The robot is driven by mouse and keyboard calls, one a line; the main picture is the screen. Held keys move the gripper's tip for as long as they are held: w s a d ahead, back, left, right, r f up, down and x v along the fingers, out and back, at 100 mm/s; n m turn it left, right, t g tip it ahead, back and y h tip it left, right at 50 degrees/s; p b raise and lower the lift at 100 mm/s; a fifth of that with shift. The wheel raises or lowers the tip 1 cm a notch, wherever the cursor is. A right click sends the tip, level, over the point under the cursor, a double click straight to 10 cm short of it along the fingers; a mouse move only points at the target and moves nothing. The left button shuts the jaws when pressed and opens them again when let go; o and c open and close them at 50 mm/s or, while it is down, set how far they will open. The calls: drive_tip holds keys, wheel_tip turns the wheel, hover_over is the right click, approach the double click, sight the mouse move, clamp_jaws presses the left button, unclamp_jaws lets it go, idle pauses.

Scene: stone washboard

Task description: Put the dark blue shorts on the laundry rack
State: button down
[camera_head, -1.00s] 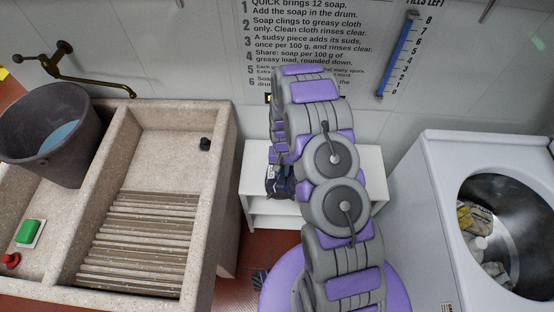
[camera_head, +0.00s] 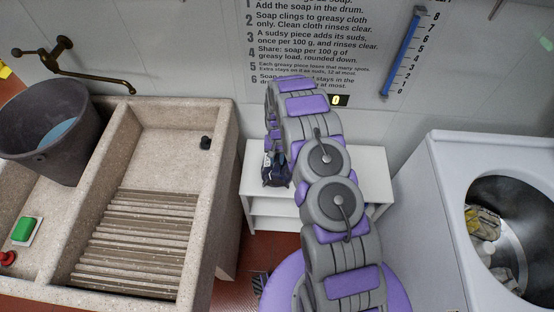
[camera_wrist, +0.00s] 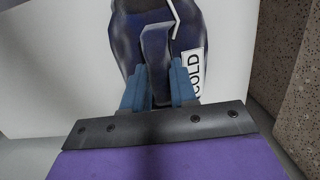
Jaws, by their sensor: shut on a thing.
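The dark blue shorts (camera_head: 275,172) with white trim hang in front of the white shelf unit in the head view. In the wrist view the shorts (camera_wrist: 190,28) fill the top middle, and a white label reading COLD shows on them. In the head view my arm hides much of the gripper. The white shelf unit (camera_head: 362,168) stands against the wall, partly behind my arm; I cannot tell whether it is the laundry rack.
A blue gauge (camera_head: 401,52) is on the wall.

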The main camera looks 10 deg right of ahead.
drive_tip(key=c, duration=0.9)
unclamp_jaws()
drive_tip(key=shift+f, duration=0.1)
